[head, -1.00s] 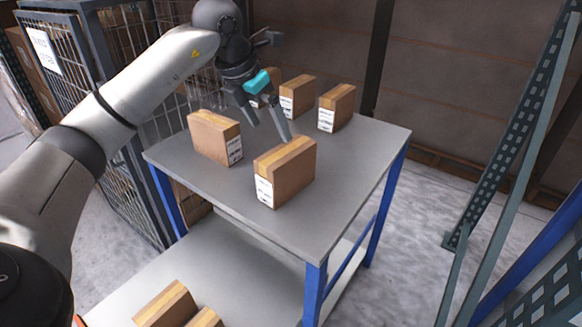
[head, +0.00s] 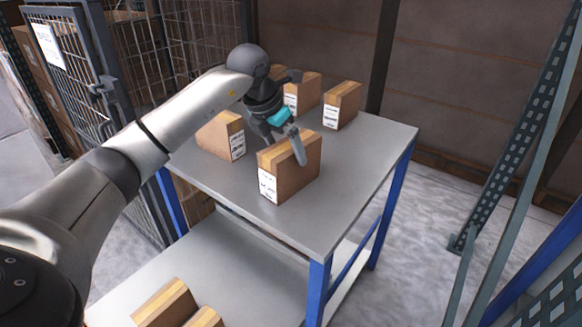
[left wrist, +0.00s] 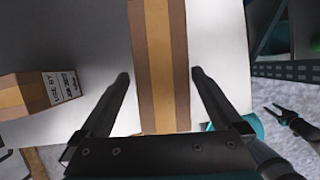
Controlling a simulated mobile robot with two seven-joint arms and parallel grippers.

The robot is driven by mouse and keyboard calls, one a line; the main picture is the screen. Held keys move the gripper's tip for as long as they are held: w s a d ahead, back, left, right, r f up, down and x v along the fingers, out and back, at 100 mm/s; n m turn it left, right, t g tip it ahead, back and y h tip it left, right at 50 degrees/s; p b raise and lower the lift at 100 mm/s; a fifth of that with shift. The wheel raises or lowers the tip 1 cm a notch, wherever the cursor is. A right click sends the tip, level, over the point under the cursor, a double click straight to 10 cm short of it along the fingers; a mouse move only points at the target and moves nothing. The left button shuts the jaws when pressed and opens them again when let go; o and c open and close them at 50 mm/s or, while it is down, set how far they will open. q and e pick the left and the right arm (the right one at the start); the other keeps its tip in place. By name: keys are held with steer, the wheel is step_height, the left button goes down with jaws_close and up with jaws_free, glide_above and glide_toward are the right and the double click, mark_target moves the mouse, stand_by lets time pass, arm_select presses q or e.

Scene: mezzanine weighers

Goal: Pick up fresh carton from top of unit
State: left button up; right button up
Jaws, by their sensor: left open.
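The carton (head: 292,167) at the near right of the table top is brown with a tan tape strip and a white label. It stands upright on the grey table top (head: 330,200). My left gripper (head: 283,150) is open at this carton, with one finger in front of its upper side in the head view. In the left wrist view the carton (left wrist: 160,60) lies between the spread fingers (left wrist: 160,77), with gaps on both sides. My right gripper (left wrist: 280,113) shows small at the right of that view; its jaw state is unclear.
Another carton (head: 222,135) stands to the left, partly behind my left arm. More cartons (head: 342,105) stand at the back of the top. Cartons (head: 165,303) also sit on the lower shelf. A mesh cage (head: 140,60) is at left, a perforated rack post (head: 510,130) at right.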

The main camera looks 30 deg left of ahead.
arm_select(q)
steer(key=b+x, duration=0.1)
steer(key=x, duration=0.2)
steer(key=shift+s+d+f, duration=0.1)
steer(key=shift+d+f, duration=0.1)
steer(key=shift+f, duration=0.05)
steer(key=shift+w+f+b, duration=0.3)
steer(key=shift+f+b, duration=0.1)
steer(key=shift+f, duration=0.25)
arm_select(e)
steer(key=shift+w+a+r, duration=1.05)
steer(key=shift+w+r, duration=0.15)
steer(key=shift+r, duration=0.15)
arm_select(q)
steer(key=shift+r, duration=0.15)
jaws_close()
